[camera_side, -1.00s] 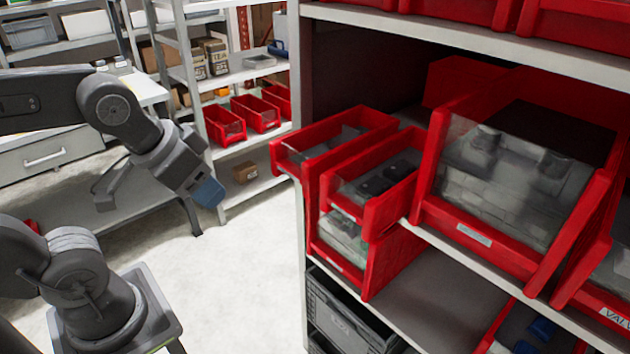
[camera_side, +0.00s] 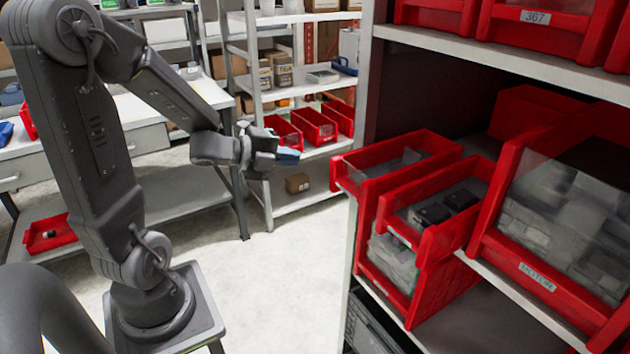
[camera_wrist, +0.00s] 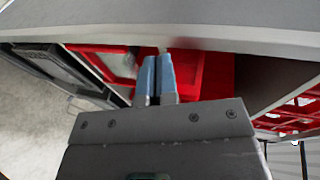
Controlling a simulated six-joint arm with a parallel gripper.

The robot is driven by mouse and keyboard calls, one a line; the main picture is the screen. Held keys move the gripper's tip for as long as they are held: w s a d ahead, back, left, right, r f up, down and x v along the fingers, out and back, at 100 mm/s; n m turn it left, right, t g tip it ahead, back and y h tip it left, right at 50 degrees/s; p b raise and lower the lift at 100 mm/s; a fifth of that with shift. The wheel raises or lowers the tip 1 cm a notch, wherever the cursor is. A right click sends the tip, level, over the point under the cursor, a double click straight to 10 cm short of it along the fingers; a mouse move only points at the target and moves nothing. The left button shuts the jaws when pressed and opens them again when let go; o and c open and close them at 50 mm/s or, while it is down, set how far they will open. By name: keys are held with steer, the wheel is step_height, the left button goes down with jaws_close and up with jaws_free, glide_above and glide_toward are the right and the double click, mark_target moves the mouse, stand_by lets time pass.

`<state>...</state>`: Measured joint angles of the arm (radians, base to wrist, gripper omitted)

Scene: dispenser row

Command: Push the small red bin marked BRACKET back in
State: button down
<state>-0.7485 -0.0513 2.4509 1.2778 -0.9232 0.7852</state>
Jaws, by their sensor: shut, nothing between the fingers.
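Two small red bins stick out past the shelf edge in the side view: a left one (camera_side: 348,184) and one to its right (camera_side: 428,240) with dark parts inside. I cannot read BRACKET on either. My gripper (camera_side: 289,155), with blue fingertips, is shut and empty. It points right toward the left small bin, with a gap between them in the picture. In the wrist view my shut fingers (camera_wrist: 158,66) lie in front of a red bin face (camera_wrist: 190,75); I cannot tell whether they touch it.
A large red bin (camera_side: 535,277) with a blurred label stands right of the small ones. More red bins sit on the shelf above, whose edge (camera_side: 500,62) overhangs. A grey crate (camera_side: 370,325) is below. Open floor (camera_side: 290,270) lies left of the rack.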

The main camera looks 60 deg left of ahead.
steer(key=s+d+f+m+g+h, duration=0.1)
steer(key=s+d+m+g+h, duration=0.1)
steer(key=s+m+h, duration=0.65)
steer(key=n+h, duration=0.1)
steer(key=h, duration=0.1)
glide_toward(342, 172)
steer(key=shift+w+d+f, duration=0.35)
steer(key=shift+w+d, duration=0.1)
steer(key=shift+d, duration=0.3)
steer(key=shift+w+d+f, duration=0.35)
steer(key=shift+w+d, duration=0.1)
steer(key=shift+d, duration=0.3)
steer(key=shift+w+d+f, duration=0.4)
steer(key=shift+w+d, duration=0.05)
steer(key=shift+d, duration=0.3)
steer(key=w, duration=0.6)
steer(key=shift+w, duration=0.25)
steer(key=shift+s, duration=0.1)
